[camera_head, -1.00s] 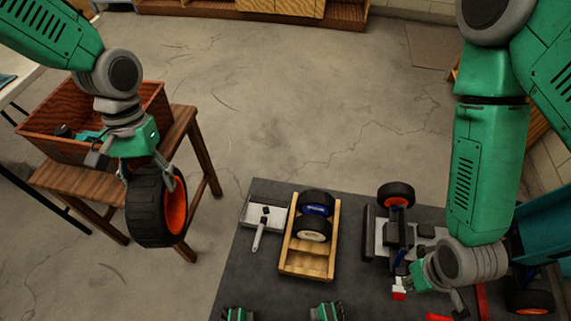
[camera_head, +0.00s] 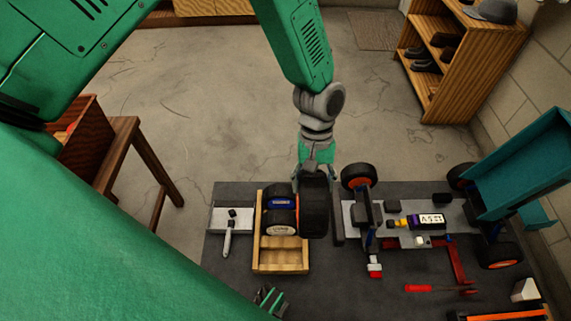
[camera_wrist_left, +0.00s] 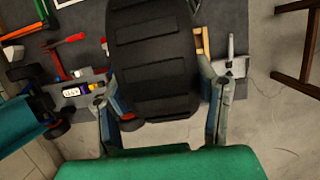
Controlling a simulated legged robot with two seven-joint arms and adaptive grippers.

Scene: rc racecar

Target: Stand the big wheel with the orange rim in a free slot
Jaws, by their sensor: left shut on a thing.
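In the left wrist view the tyre (camera_wrist_left: 157,60) fills the space between the two fingers of the left gripper (camera_wrist_left: 160,118). The wooden rack (camera_head: 281,268) lies on the dark mat, and the wheel covers part of its right side. I cannot tell the wheel's height above it. A wheel with a blue rim (camera_head: 281,202) and one with a white rim (camera_head: 279,229) stand in the rack's far part; its near part is bare.
Right of the held wheel stands the racecar chassis (camera_head: 365,213) with orange-rimmed wheels fitted. A grey plate with a tool (camera_head: 228,232) lies left of the rack. A red screwdriver (camera_head: 420,288) lies at the near right. A teal body shell (camera_head: 520,165) is at the right.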

